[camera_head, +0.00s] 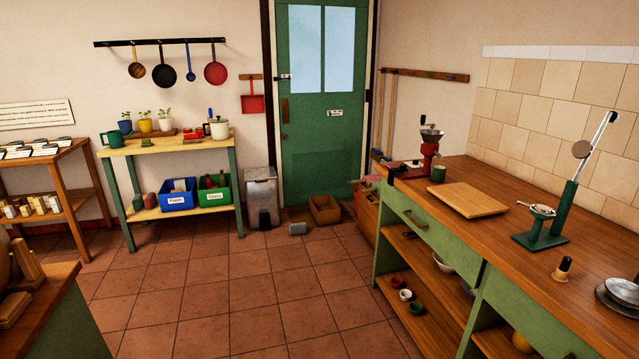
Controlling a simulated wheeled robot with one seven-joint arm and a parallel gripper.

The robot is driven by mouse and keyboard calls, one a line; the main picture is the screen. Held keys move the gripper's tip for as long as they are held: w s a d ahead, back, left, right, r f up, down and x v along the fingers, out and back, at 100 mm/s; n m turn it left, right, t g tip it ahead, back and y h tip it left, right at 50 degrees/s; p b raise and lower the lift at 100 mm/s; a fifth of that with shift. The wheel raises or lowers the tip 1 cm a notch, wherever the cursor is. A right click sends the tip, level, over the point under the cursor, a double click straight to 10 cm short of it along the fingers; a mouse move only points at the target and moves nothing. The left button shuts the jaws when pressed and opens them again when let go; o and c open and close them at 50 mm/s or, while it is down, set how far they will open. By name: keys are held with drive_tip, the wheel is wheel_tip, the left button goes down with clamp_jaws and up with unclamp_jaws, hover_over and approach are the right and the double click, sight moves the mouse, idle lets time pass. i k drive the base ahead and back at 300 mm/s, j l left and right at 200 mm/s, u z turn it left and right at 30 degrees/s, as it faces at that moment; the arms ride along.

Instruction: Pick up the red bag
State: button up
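No thing in the head view shows clearly as a red bag. A small red item (193,136) lies on the green-legged bench at the left, too small to tell what it is. Another reddish item (364,183) shows at the far end of the counter, above a wooden box, partly hidden by the counter. My gripper is not in view.
A counter (552,292) with a red grinder (429,152) and a cutting board (467,200) fills the right. Blue (178,195) and green (214,193) bins sit under the bench. A wooden crate (324,210) stands by the green door (322,178). The middle floor (235,290) is clear.

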sight(369, 178)
drive_tip(key=i+u, duration=0.4)
drive_tip(key=i, duration=1.45)
drive_tip(key=i+j, duration=0.1)
drive_tip(key=i, duration=0.85)
drive_tip(key=i+z, duration=0.15)
drive_tip(key=i, duration=0.8)
drive_tip(key=i+j+z, duration=0.2)
drive_tip(key=i+z, duration=0.2)
drive_tip(key=i, duration=0.2)
drive_tip(key=i+j+z, duration=0.85)
drive_tip(key=i+j, duration=0.15)
drive_tip(key=i+j+z, duration=0.25)
drive_tip(key=i+j, duration=0.2)
drive_tip(key=i, duration=0.25)
drive_tip(key=i+j+z, duration=0.2)
drive_tip(key=i+j, duration=0.35)
drive_tip(key=i, duration=0.1)
